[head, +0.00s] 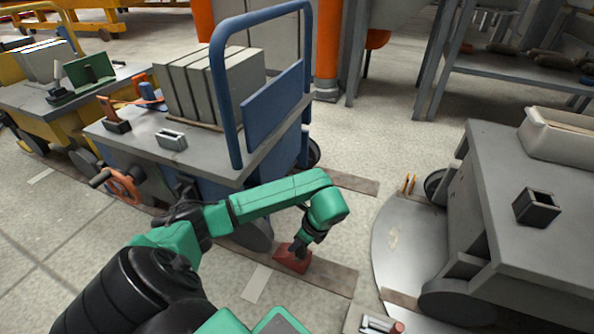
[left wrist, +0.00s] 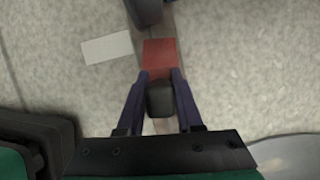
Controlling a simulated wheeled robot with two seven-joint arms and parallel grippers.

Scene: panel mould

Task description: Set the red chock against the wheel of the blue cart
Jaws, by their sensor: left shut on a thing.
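The red chock (head: 292,258) is a small wedge with a dark grip, low over the brown floor strip (head: 330,279). I cannot tell if it rests on the strip. My left gripper (head: 303,246) points down and is shut on the chock. In the left wrist view the gripper (left wrist: 160,92) has the dark grip between its fingers, with the red body (left wrist: 159,52) beyond. The blue cart (head: 262,107) stands behind my arm. Its near wheel (head: 252,236) is partly hidden by the arm. In the left wrist view a narrow gap shows between wheel (left wrist: 146,10) and chock. My right gripper is out of view.
A yellow cart (head: 50,100) stands at far left. A pale floor marking (head: 256,284) lies near the chock.

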